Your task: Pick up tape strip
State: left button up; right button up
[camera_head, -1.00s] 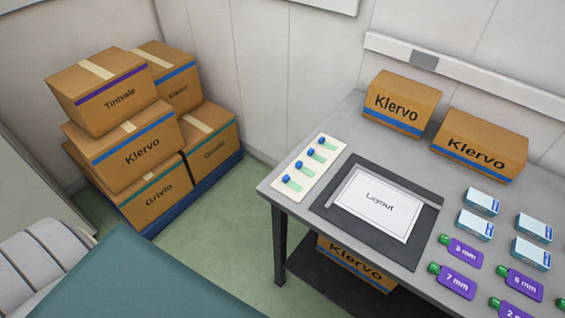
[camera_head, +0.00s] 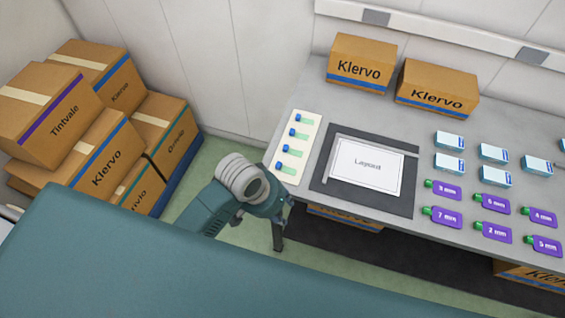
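Several green tape strips with blue ends lie in a row on a pale card (camera_head: 302,143) at the left end of the grey table. The nearest tape strip (camera_head: 292,168) lies close to my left gripper (camera_head: 278,207). The gripper is by the table's front left corner, near the card's near end, and it looks empty. I see it mostly from above and behind, so the finger opening is hidden. My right gripper is not in view.
A dark mat (camera_head: 325,178) with a Layout sheet (camera_head: 375,180) lies right of the card. Klervo cartons (camera_head: 361,62) stand at the back. Stacked cartons (camera_head: 62,118) are at left.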

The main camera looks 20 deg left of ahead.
pick_arm(q)
jog(key=shift+n+g, duration=0.5)
jog(key=shift+g, duration=0.1)
jog(key=w+r, duration=0.1)
jog(key=w, duration=0.1)
jog(key=w+d+r, duration=0.1)
jog(key=w+r, duration=0.3)
jog(key=shift+w+d+r, duration=0.1)
jog(key=shift+w+d, duration=0.1)
jog(key=shift+d, duration=0.05)
jog(key=w+a+r+n+g+y, duration=0.1)
jog(key=w+a+r+n+y, duration=0.2)
jog(key=w+a+r, duration=0.3)
jog(key=p, duration=0.2)
send_over(279, 165)
notch_tip(279, 165, down, 3)
jog(key=shift+f+n, duration=0.15)
jog(key=shift+n, duration=0.15)
jog(key=shift+f, duration=0.6)
notch_tip(279, 165, down, 4)
jog(key=shift+a+r+p, duration=0.1)
jog(key=shift+r+p, duration=0.1)
jog(key=shift+p, duration=0.65)
jog(key=shift+f, duration=0.4)
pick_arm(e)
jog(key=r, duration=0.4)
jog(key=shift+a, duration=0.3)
pick_arm(q)
jog(key=shift+c, duration=0.5)
